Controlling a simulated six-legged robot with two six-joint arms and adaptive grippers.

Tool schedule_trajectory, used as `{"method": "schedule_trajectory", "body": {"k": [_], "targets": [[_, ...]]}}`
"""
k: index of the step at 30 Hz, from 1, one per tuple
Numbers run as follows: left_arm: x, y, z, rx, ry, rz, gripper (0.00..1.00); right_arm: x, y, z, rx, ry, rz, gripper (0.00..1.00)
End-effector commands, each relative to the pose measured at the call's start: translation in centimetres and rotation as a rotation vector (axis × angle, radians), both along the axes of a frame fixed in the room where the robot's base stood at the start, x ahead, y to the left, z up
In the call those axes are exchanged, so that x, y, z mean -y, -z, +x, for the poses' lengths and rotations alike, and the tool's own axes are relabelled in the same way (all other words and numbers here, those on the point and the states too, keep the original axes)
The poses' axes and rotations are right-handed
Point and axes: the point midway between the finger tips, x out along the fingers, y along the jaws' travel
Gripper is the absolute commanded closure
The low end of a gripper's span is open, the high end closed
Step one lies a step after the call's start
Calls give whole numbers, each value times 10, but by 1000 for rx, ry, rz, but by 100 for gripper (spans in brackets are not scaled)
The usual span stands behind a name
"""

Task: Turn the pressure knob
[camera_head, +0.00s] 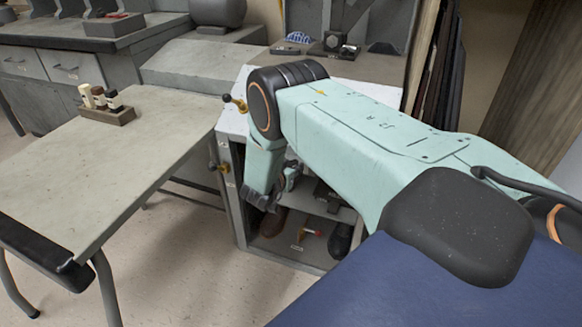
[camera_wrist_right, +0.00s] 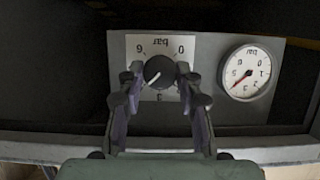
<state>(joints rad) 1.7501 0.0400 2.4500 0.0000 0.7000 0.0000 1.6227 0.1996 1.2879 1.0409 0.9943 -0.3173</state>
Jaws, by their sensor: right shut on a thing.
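The pressure knob (camera_wrist_right: 159,71) is a dark round knob with a pale pointer line, on a light dial plate marked "bar" that appears upside down in the right wrist view. The pointer slants toward the lower left of that picture. My right gripper (camera_wrist_right: 159,84) has a finger on each side of the knob and is shut on it. In the head view, my right gripper (camera_head: 268,200) reaches down at the front of the grey cabinet; the arm hides the knob there. My left gripper is in neither view.
A round white pressure gauge (camera_wrist_right: 243,73) with a red needle sits beside the dial. The grey cabinet (camera_head: 240,205) has open shelves holding shoes and a small red-and-yellow tool. A grey table (camera_head: 150,130) with a small bottle rack (camera_head: 107,115) stands left. Floor between is clear.

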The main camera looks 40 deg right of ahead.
Motion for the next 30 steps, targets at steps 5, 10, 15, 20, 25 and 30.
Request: {"method": "schedule_trajectory", "body": {"k": [5,10,15,20,25,30], "targets": [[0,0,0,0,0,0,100,0,-1,0,4,0,0,97],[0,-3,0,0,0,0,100,0,-2,0,33,1,14,97],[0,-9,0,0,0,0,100,1,-2,-1,110,1,53,97],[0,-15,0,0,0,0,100,2,-2,-2,225,1,112,97],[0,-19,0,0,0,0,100,3,-1,-4,366,1,185,97],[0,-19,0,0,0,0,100,3,1,-5,511,0,259,97]]}}
